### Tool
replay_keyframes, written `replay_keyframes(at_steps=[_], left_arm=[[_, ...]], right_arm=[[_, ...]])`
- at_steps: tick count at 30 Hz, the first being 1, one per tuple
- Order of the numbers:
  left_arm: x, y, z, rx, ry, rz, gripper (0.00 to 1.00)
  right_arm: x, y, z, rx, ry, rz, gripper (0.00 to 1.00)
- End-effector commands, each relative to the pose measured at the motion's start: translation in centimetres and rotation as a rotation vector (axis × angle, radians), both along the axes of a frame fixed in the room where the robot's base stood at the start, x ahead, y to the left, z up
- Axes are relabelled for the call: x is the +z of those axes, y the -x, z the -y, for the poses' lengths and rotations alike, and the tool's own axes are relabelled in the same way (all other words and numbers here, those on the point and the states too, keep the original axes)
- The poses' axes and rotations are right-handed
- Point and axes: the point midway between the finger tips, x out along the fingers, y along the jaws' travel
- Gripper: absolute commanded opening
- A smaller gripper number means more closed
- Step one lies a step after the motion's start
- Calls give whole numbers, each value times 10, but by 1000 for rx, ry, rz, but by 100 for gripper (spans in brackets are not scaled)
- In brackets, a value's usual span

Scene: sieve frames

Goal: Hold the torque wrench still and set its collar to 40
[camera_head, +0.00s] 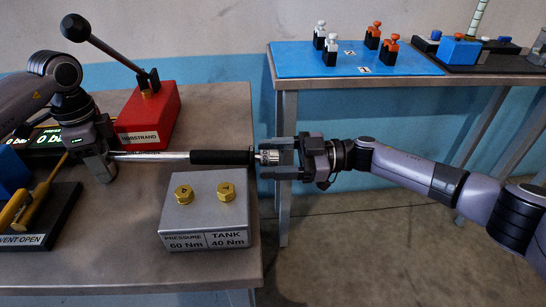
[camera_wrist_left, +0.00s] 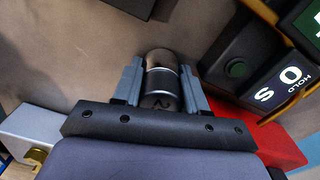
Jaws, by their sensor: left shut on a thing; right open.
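The torque wrench (camera_head: 170,156) lies level above the grey table, with a silver shaft and a black grip (camera_head: 222,157). Its knurled silver collar (camera_head: 268,157) is at the right end, just past the table edge. My left gripper (camera_head: 101,163) is shut on the wrench's head end. The left wrist view shows the dark and silver head (camera_wrist_left: 161,82) between both fingers (camera_wrist_left: 160,92). My right gripper (camera_head: 271,158) is open, with one finger above and one below the collar; I cannot tell whether they touch it. The collar's scale is too small to read.
A grey block (camera_head: 205,239) labelled "PRESSURE 60 Nm" and "TANK 40 Nm", with two brass fittings, stands in front of the wrench. Behind it is a red block (camera_head: 150,118) with a black-knobbed lever. A gauge display and a yellow-handled valve panel are at left. A second table (camera_head: 400,82) stands behind.

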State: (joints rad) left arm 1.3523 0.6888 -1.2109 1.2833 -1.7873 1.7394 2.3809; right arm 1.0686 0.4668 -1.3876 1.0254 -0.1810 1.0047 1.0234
Motion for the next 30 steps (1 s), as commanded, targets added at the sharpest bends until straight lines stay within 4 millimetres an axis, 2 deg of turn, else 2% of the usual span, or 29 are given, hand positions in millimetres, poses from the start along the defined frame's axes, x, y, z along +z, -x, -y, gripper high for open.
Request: replay_keyframes(at_steps=[5, 15, 19, 24, 30], left_arm=[[1, 0, 0, 0, 0, 2, 0], [1, 0, 0, 0, 1, 2, 0], [1, -1, 0, 0, 1, 3, 0], [1, -1, 0, 1, 1, 3, 0], [1, -1, 0, 1, 1, 3, 0]], right_arm=[[0, 0, 12, -1, 1, 0, 60], [0, 1, 82, -6, 2, -1, 60], [-1, 2, 103, -3, 2, -2, 60], [-1, 3, 118, -1, 1, -1, 60], [0, 3, 121, 0, 0, -1, 60]])
